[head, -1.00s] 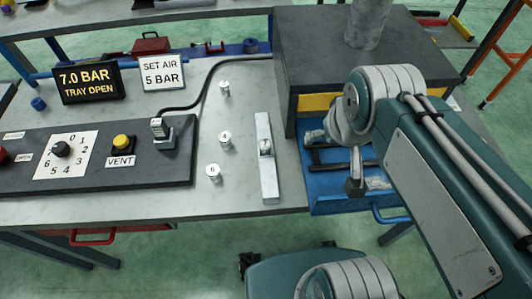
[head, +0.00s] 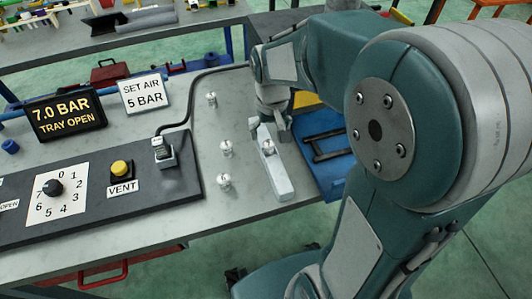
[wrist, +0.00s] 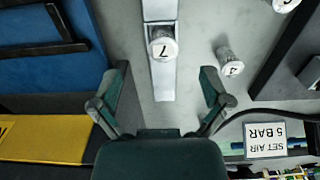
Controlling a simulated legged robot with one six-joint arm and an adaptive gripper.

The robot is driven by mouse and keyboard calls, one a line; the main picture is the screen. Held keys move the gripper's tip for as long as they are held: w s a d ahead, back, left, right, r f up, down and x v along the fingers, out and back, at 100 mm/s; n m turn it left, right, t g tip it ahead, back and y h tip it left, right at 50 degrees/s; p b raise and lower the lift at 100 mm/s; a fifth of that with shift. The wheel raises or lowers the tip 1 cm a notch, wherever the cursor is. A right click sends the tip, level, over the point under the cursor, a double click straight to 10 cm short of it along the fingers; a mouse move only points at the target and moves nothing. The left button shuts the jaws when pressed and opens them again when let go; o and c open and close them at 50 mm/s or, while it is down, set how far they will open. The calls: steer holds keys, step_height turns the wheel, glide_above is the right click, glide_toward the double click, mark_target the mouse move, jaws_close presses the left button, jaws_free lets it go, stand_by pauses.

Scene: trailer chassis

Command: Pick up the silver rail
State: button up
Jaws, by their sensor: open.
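The silver rail (head: 280,182) lies on the grey bench top near its right edge, its far part partly hidden by my gripper in the head view. A small silver cylinder marked 7 (wrist: 162,47) sits on the rail (wrist: 164,82). My gripper (head: 268,128) is over the far part of the rail. In the wrist view the gripper (wrist: 163,78) is open and empty. One finger is on each side of the rail's end, with clear bench between; the height gap is hard to judge.
Several small numbered silver cylinders (head: 226,149) stand left of the rail. A blue tray (head: 334,178) with black bars is close on the right. The dark control panel (head: 100,205) with VENT button and cable plug is at left.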

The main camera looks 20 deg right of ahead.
mark_target(269, 152)
step_height(269, 152, down, 8)
steer(key=shift+w+a, duration=0.1)
steer(key=shift+a, duration=0.05)
jaws_close()
stand_by(0.4)
